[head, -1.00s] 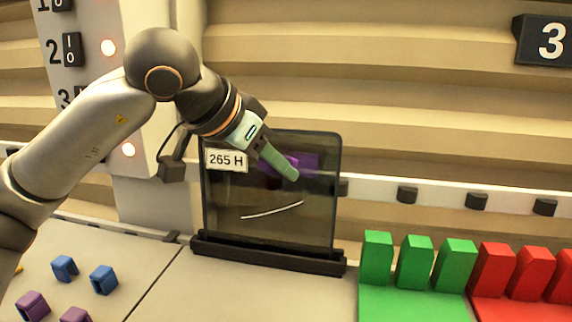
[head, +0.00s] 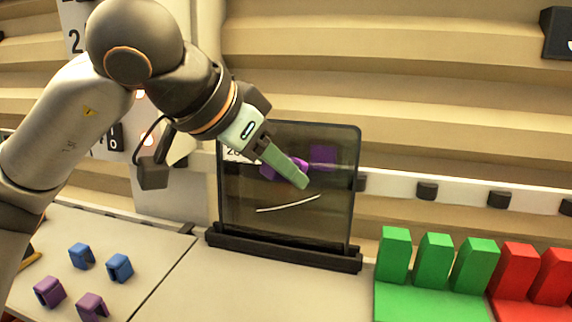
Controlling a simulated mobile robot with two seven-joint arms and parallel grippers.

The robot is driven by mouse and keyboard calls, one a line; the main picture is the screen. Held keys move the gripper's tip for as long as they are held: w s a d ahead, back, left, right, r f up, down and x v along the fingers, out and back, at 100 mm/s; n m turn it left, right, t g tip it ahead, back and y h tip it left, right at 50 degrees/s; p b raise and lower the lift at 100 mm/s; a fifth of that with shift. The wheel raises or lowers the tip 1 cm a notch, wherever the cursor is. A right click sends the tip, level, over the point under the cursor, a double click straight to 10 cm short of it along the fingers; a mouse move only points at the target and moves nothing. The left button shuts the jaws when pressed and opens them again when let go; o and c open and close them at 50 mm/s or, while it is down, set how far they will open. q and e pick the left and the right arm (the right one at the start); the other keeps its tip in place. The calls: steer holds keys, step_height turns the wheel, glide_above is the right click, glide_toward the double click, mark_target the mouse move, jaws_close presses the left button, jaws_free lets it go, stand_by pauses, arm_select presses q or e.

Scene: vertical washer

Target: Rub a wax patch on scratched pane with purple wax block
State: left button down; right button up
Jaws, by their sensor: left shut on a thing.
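The scratched pane (head: 335,225) is a dark, see-through upright sheet in a black base, with a pale curved scratch (head: 288,205) across its middle. My left gripper (head: 296,177) is in front of the pane, above the scratch. Whether the block touches the glass is unclear. My right gripper is not in view.
Several small blue (head: 120,267) and purple (head: 49,291) blocks lie on the counter at left. Green (head: 434,260) and red (head: 515,270) upright blocks stand at right. A label on the pane is partly hidden by my gripper. The counter before the pane is clear.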

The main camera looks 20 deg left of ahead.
arm_select(q)
steer(key=shift+s, duration=0.1)
steer(key=s, duration=0.2)
steer(key=shift+s+r, duration=0.2)
steer(key=shift+s, duration=0.2)
steer(key=shift+w, duration=0.1)
stand_by(0.7)
steer(key=w+f+p, duration=0.1)
steer(key=w, duration=0.6)
steer(key=shift+w, duration=0.35)
steer(key=shift+w+f, duration=0.1)
steer(key=shift+w, duration=0.4)
stand_by(0.5)
steer(key=shift+d+p, duration=0.35)
steer(key=shift+d, duration=1.6)
